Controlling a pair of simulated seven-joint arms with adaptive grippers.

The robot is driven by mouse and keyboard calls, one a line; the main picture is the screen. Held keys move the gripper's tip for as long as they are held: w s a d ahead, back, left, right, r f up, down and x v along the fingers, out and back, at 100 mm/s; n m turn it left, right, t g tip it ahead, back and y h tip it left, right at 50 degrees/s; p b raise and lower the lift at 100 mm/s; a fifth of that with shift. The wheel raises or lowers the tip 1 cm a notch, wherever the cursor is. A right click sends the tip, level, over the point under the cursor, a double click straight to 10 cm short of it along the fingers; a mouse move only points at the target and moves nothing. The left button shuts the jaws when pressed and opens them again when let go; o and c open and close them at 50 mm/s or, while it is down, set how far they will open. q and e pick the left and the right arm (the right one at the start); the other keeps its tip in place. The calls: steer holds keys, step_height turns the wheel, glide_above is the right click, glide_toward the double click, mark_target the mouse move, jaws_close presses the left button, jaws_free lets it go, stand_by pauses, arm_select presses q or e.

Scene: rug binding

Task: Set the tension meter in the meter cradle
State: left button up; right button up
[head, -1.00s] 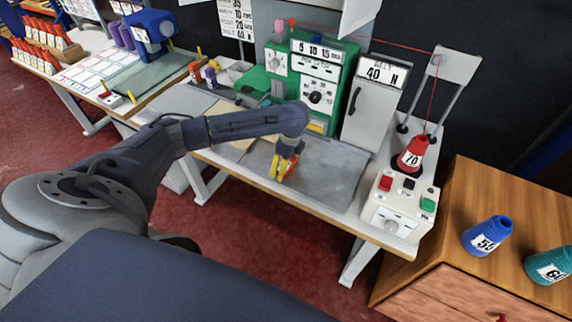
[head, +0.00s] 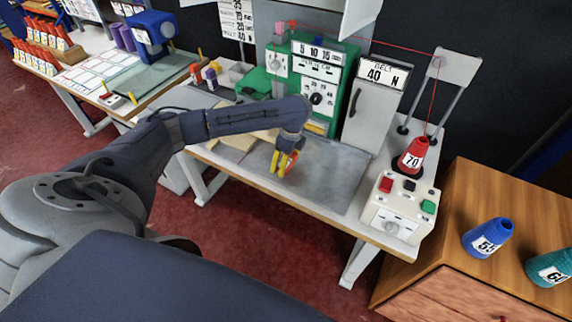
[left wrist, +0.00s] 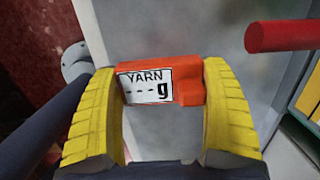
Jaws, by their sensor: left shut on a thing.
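My left gripper (head: 284,163) has yellow fingers and hangs over the grey mat on the middle bench, in front of the green machine. In the left wrist view the gripper (left wrist: 163,100) is shut on an orange-red block with a white display reading "YARN ---g", which I take to be the tension meter (left wrist: 190,82). The fingers press on its two short ends, and the display faces the wrist camera. In the head view the fingers mostly hide the meter. I cannot make out the meter cradle for sure in either view. My right gripper is not in view.
The green dial machine (head: 317,85) and a grey cabinet marked 40 N (head: 368,105) stand behind the mat (head: 325,175). A red cone (head: 412,155) and a button box (head: 397,212) are to the right. A red bar (left wrist: 285,36) shows close by. The mat's right part is clear.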

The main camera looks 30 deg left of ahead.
arm_select(q)
step_height(320, 180, up, 17)
steer(key=s+d+n+g+h, duration=0.1)
steer(key=s+d+n, duration=0.9)
steer(key=d+n, duration=0.4)
steer(key=n, duration=0.3)
stand_by(0.5)
steer(key=shift+r, duration=0.1)
stand_by(0.6)
stand_by(0.5)
